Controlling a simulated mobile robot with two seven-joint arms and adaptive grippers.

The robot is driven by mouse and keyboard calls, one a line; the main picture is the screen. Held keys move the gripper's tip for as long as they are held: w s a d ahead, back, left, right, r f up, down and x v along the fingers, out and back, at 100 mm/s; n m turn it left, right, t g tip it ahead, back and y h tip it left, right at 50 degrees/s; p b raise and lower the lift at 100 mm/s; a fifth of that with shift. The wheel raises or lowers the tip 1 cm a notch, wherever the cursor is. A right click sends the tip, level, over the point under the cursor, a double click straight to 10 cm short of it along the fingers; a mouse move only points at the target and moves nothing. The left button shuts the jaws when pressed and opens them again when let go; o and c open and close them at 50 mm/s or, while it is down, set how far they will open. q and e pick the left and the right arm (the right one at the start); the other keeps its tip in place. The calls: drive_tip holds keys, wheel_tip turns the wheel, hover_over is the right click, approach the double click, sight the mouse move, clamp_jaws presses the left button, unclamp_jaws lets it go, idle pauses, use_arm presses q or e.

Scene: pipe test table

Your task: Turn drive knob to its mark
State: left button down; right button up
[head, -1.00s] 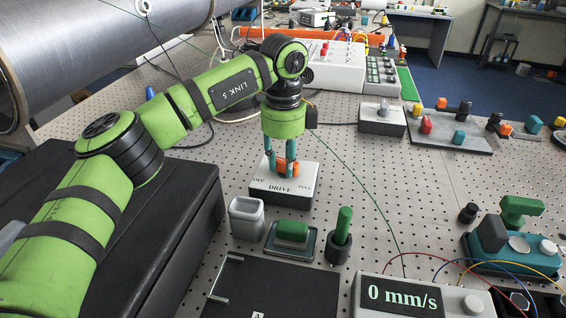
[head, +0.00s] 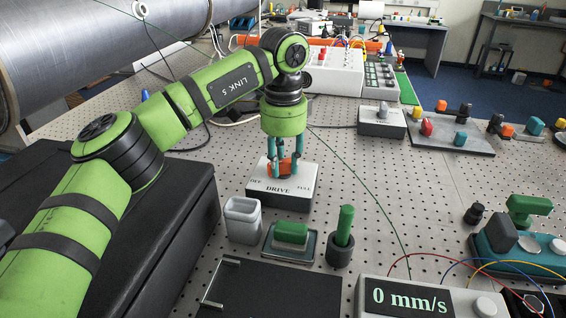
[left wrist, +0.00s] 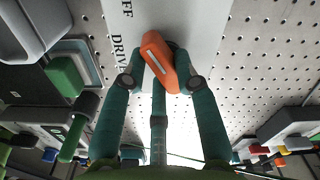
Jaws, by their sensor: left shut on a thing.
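The orange drive knob (head: 281,169) sits on top of the white drive box (head: 281,201), which is marked OFF, DRIVE and FULL. My left gripper (head: 284,164) points straight down over the box with its fingers shut on the knob. In the left wrist view the orange knob (left wrist: 160,62) shows a white line along its top and stands at a slant between the teal fingers (left wrist: 158,82). The knob's mark cannot be made out. The display (head: 408,301) reads 0 mm/s. My right gripper is not in view.
In front of the drive box stand a grey open cup (head: 243,220), a green block in a tray (head: 291,236) and a green peg in a dark holder (head: 343,235). Another switch box (head: 382,121) stands behind right. Thin cables cross the perforated table.

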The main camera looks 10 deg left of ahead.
sight(284, 163)
use_arm(q)
drive_tip(key=shift+f+n, duration=0.1)
drive_tip(key=shift+n, duration=0.2)
drive_tip(key=c, duration=0.9)
unclamp_jaws()
wheel_tip(284, 163, up, 12)
drive_tip(key=shift+r, duration=0.1)
